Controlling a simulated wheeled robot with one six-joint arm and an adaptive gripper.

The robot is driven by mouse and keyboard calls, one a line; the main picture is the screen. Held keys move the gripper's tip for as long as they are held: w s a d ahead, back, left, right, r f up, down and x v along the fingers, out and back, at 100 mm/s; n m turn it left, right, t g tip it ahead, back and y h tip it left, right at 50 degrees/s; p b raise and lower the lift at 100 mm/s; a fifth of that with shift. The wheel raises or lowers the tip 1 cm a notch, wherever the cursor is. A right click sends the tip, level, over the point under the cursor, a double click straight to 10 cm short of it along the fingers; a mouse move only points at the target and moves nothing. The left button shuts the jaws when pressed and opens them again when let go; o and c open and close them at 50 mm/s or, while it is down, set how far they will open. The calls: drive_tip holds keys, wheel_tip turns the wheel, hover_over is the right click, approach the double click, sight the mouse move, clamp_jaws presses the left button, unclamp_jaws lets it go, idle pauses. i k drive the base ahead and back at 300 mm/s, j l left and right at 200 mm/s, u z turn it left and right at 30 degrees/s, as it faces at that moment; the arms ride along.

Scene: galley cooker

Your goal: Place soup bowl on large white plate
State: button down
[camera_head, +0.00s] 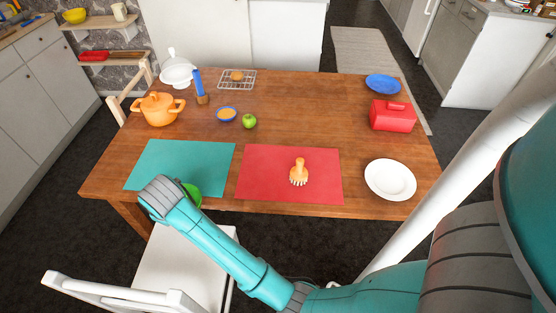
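The large white plate (408,180) lies empty at the front right of the wooden table. A green, bowl-like thing (194,198) shows at the front edge of the teal mat; my arm's wrist hides most of it. A small blue-rimmed bowl (227,114) with orange contents stands mid-table. I cannot tell for certain which of the two is the soup bowl. My arm reaches left, its wrist end over the table's front edge beside the green thing. My gripper's fingers are hidden, so I cannot see whether they touch it.
A scrubbing brush (298,174) lies on the red mat (262,180) between the green thing and the plate. A white chair (190,268) stands in front.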

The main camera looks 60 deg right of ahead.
sight(388, 181)
drive_tip(key=j+z, duration=0.25)
drive_tip(key=j, duration=0.2)
drive_tip(key=j+z, duration=0.25)
drive_tip(key=j, duration=0.15)
drive_tip(key=k+j+z, duration=0.25)
drive_tip(key=j, duration=0.15)
drive_tip(key=j+z, duration=0.25)
drive_tip(key=j, duration=0.2)
drive_tip(key=k+j+z, duration=0.25)
drive_tip(key=i+j+z, duration=0.2)
drive_tip(key=i, duration=0.2)
drive_tip(key=i+j+z, duration=0.15)
drive_tip(key=i, duration=0.25)
drive_tip(key=j, duration=0.1)
